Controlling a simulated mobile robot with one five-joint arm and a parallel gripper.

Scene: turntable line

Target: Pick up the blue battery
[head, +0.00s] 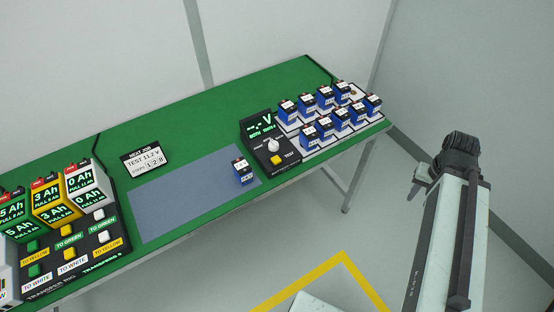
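A blue battery (243,172) with a white label and a dark top stands alone on the grey-blue mat (180,205), close to the mat's right end. Several similar blue batteries (309,136) stand in rows on a white rack (290,128) at the right end of the green table. My gripper (418,190) is at the right of the picture, off the table's front edge and well apart from all the batteries. It is dark and seen edge-on, so its opening is not clear. I see nothing held in it.
A tester (267,147) with a knob and yellow button stands between the mat and rack. A transfer rig (75,248) with three displays is at the left. A job card (145,160) stands behind the mat. The green table (200,118) has clear room at the back.

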